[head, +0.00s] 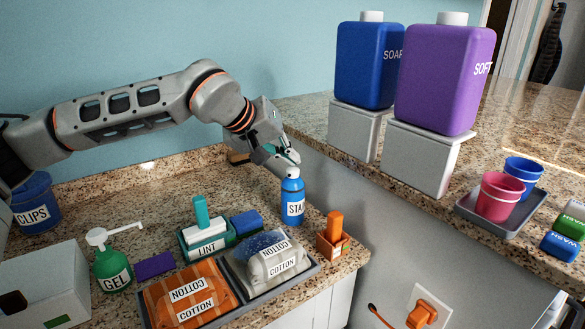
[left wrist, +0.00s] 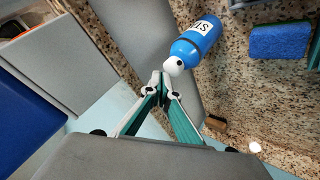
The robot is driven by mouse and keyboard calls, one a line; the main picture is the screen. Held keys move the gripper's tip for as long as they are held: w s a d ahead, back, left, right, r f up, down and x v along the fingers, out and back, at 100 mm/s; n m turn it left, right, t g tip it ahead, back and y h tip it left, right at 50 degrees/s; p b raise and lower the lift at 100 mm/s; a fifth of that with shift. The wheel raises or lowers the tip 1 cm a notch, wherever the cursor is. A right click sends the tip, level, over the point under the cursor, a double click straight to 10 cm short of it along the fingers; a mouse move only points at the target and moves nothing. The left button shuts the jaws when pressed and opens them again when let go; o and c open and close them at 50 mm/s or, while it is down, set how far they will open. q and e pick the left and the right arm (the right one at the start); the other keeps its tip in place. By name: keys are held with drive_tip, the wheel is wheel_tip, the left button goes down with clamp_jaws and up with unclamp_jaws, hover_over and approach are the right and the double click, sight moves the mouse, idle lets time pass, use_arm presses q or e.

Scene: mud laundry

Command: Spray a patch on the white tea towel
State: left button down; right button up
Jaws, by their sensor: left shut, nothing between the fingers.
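The blue bottle (head: 293,200), labelled "STA…", stands upright on the granite counter. My left gripper (head: 287,160) is at its top, fingers closed together with nothing between them. In the left wrist view the closed fingertips (left wrist: 160,78) are beside the bottle's white nozzle (left wrist: 173,66); I cannot tell whether they touch it. The white tea towel (head: 272,262), labelled COTTON, lies folded in a grey tray in front of the bottle. A bluish speckled patch (head: 259,243) shows on its upper left part. My right gripper is not in view.
An orange cloth (head: 188,294) shares the grey tray (head: 307,277). A lint box (head: 207,240), green gel pump (head: 112,267) and orange holder (head: 333,238) surround it. Blue (head: 368,66) and purple (head: 443,80) jugs stand on the raised counter at right, near two cups (head: 498,199).

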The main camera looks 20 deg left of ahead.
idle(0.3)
use_arm(q)
drive_tip(key=shift+f, duration=0.15)
drive_tip(key=shift+f, duration=0.3)
idle(0.5)
drive_tip(key=shift+r+p, duration=0.45)
idle(0.4)
